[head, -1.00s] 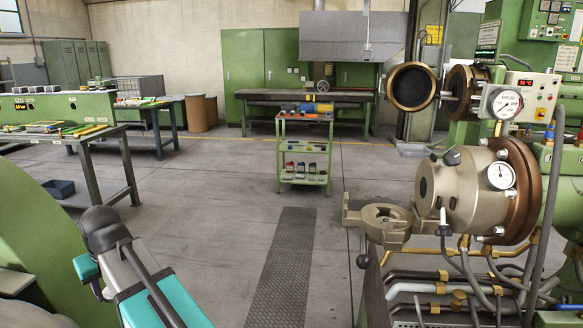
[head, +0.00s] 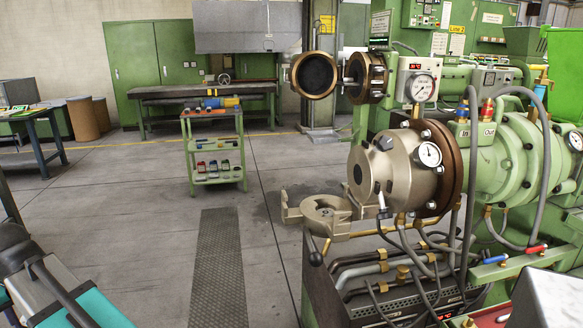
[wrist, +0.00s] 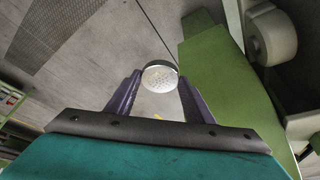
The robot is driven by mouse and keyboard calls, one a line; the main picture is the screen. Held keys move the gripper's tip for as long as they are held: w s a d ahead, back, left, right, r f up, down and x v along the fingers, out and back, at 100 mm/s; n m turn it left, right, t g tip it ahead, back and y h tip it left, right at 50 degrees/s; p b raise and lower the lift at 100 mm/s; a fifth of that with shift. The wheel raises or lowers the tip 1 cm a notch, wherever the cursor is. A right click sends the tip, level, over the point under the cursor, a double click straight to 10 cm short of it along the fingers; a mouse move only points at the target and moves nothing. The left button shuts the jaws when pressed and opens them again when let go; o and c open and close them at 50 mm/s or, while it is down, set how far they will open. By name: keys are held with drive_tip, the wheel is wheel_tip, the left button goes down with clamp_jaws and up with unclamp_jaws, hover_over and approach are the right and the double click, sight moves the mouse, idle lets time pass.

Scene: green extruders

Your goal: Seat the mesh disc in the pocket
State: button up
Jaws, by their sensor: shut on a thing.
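In the wrist view, my gripper (wrist: 160,79) has its two purple fingers closed on the mesh disc (wrist: 161,74). The disc is a pale round plate with many small holes and a bright metal rim. It is held at the fingertips, above the floor. In the head view my arm shows at the lower left, and the disc is out of that view. The extruder head (head: 397,174) stands at the right, with a swung-out beige ring bracket (head: 328,208) beside it. I cannot tell for certain which recess is the pocket.
A green trolley (head: 217,152) with bottles stands in mid-floor. A dark pipe-covered base (head: 326,277) sits under the extruder head. Another extruder with an open round flange (head: 314,75) stands behind. The floor between my arm and the machine is clear.

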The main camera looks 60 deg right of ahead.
drive_tip(key=shift+a, duration=0.1)
drive_tip(key=s+d+r+m+g+h+p, duration=0.1)
drive_tip(key=s+d+r+m+p, duration=0.25)
drive_tip(key=d, duration=0.95)
drive_tip(key=s+d+r+m+g+h+p, duration=0.1)
drive_tip(key=s+d+r+m+h+p, duration=0.25)
drive_tip(key=d, duration=0.95)
drive_tip(key=s+d+r+m+y+p, duration=0.15)
drive_tip(key=s+d+m, duration=0.3)
drive_tip(key=d, duration=0.85)
drive_tip(key=s+d+r+m+g+p, duration=0.1)
drive_tip(key=s+d+r+m+p, duration=0.1)
drive_tip(key=s+d, duration=0.7)
drive_tip(key=s+d+r+m+g+p, duration=0.2)
drive_tip(key=s+d+r+m, duration=0.3)
drive_tip(key=s, duration=0.8)
drive_tip(key=s+d+r+m+g+p, duration=0.2)
drive_tip(key=s+d+m, duration=0.4)
drive_tip(key=s+d, duration=0.5)
drive_tip(key=shift+d+r+m+h+p, duration=0.35)
drive_tip(key=shift+d+r+p, duration=0.15)
drive_tip(key=shift+d+r, duration=0.35)
drive_tip(key=shift+f, duration=0.2)
drive_tip(key=shift+w+f+b, duration=0.1)
drive_tip(key=shift+f+b, duration=2.25)
drive_tip(key=shift+f, duration=2.25)
